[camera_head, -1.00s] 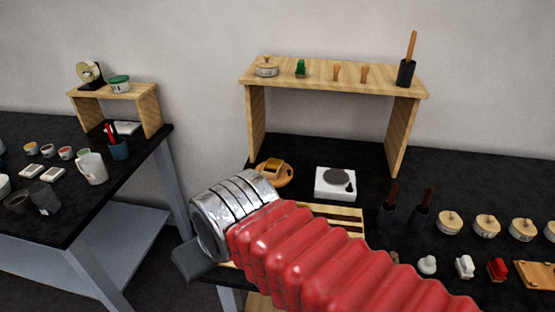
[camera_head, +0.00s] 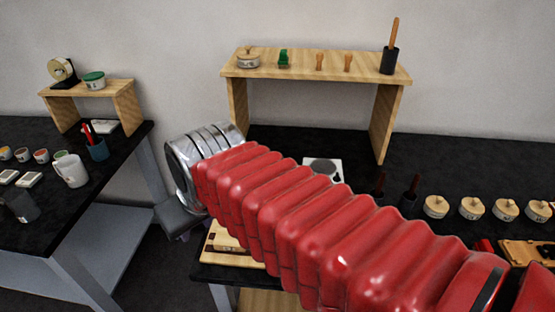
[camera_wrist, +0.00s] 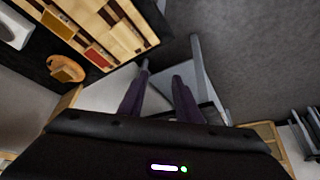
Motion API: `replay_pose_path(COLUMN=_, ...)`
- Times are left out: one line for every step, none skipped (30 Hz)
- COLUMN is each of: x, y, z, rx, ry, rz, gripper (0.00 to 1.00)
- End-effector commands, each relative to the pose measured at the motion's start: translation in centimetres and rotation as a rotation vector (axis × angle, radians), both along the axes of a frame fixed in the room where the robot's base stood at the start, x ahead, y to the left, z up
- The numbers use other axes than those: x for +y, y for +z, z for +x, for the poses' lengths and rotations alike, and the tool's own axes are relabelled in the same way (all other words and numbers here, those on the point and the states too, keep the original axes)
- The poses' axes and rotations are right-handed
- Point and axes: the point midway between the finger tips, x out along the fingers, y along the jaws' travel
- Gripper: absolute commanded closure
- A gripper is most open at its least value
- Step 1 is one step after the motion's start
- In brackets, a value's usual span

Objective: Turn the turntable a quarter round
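The round wooden disc with a block on it, which looks like the turntable (camera_wrist: 65,75), shows at the left of the wrist view, on the black bench top. In the head view my arm hides it. My gripper (camera_wrist: 160,74) is open, with two dark fingers apart and nothing between them. It points past the bench edge, toward the floor and a metal frame, to the right of the disc and clear of it. In the head view the gripper's dark end (camera_head: 178,218) shows at the left end of my red-sleeved arm, between the two benches.
A wooden tray with compartments (camera_wrist: 118,38) lies at the bench edge near the disc. A white device with a grey round plate (camera_head: 325,168) is partly behind my arm. A wooden shelf (camera_head: 310,68) stands behind. The left bench (camera_head: 105,178) holds cups and jars.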

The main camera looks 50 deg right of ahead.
Motion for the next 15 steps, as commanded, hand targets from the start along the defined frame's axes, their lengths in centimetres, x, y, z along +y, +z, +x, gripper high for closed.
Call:
replay_pose_path(x=-1.2, y=0.3, z=1.1, rx=0.01, ry=-0.018, rz=0.0, gripper=0.69)
replay_pose_path(x=-1.8, y=0.5, z=1.7, rx=0.013, ry=-0.025, rz=0.001, gripper=0.69)
replay_pose_path(x=-2.7, y=0.8, z=2.5, rx=0.017, ry=-0.032, rz=-0.001, gripper=0.69)
replay_pose_path(x=-3.4, y=0.9, z=3.0, rx=0.021, ry=-0.04, rz=-0.001, gripper=0.69)
replay_pose_path(x=-4.1, y=1.1, z=3.6, rx=0.024, ry=-0.045, rz=-0.002, gripper=0.69)
replay_pose_path(x=-5.1, y=1.3, z=4.3, rx=0.028, ry=-0.054, rz=-0.001, gripper=0.69)
replay_pose_path(x=-5.9, y=1.4, z=4.8, rx=0.031, ry=-0.061, rz=-0.001, gripper=0.69)
replay_pose_path(x=-6.7, y=1.5, z=5.4, rx=0.034, ry=-0.066, rz=-0.001, gripper=0.69)
replay_pose_path(x=-7.8, y=1.6, z=6.1, rx=0.037, ry=-0.075, rz=-0.001, gripper=0.69)
replay_pose_path(x=-8.6, y=1.6, z=6.5, rx=0.04, ry=-0.08, rz=-0.001, gripper=0.69)
replay_pose_path(x=-9.5, y=1.7, z=7.0, rx=0.042, ry=-0.088, rz=0.0, gripper=0.69)
replay_pose_path(x=-10.7, y=1.7, z=7.6, rx=0.046, ry=-0.095, rz=0.001, gripper=0.69)
replay_pose_path(x=-11.6, y=1.7, z=8.1, rx=0.049, ry=-0.102, rz=0.001, gripper=0.69)
replay_pose_path(x=-12.6, y=1.7, z=8.5, rx=0.051, ry=-0.108, rz=0.0, gripper=0.69)
replay_pose_path(x=-13.9, y=1.7, z=9.0, rx=0.054, ry=-0.116, rz=0.002, gripper=0.69)
